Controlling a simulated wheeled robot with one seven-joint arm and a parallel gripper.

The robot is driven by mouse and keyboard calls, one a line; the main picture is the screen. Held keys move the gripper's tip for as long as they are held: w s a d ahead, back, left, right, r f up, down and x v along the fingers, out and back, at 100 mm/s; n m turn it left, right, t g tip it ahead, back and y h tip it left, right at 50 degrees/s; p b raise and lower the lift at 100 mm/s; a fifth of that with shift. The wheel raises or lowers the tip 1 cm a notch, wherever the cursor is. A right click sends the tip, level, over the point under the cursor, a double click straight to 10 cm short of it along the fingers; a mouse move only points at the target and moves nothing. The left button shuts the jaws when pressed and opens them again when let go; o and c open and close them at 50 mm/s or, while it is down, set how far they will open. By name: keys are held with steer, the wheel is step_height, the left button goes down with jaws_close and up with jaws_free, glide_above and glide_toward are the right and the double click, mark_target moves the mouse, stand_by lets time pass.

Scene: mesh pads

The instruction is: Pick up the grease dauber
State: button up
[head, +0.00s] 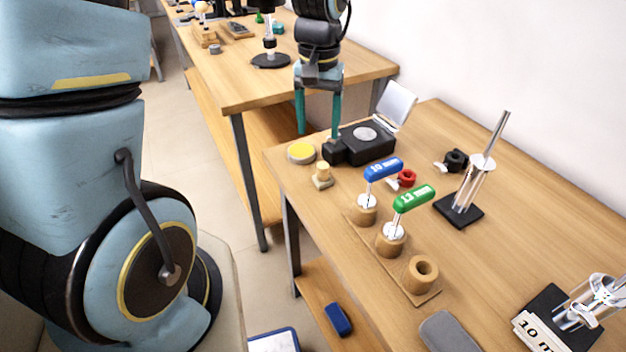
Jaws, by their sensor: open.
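My gripper (318,135) points down with its two teal fingers apart and nothing visible between them. It is at the far left corner of the near table, above and behind the items there. A small pale yellow-topped piece on a light base (322,176) stands in front of it; this looks like the grease dauber, but it is too small to be sure. A round shallow tin with yellow content (301,152) sits just behind and left of that piece. The gripper touches neither, as far as I can see.
A black box with a raised lid (368,146) stands right of the gripper. A wooden rack (422,293) holds blue-handled (383,168) and green-handled (414,198) tools. The table edge runs close left of the small piece.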

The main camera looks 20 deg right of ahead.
mark_target(323, 165)
steer(key=shift+s+d+f+p, duration=0.15)
steer(key=shift+f+p, duration=0.3)
steer(key=shift+f, duration=1.4)
steer(key=shift+w+d+f+p, duration=0.15)
steer(key=shift+f+p, duration=0.3)
steer(key=shift+f, duration=1.4)
steer(key=shift+s+d+f+p, duration=0.2)
steer(key=shift+f+p, duration=0.25)
steer(key=shift+f, duration=1.4)
jaws_close()
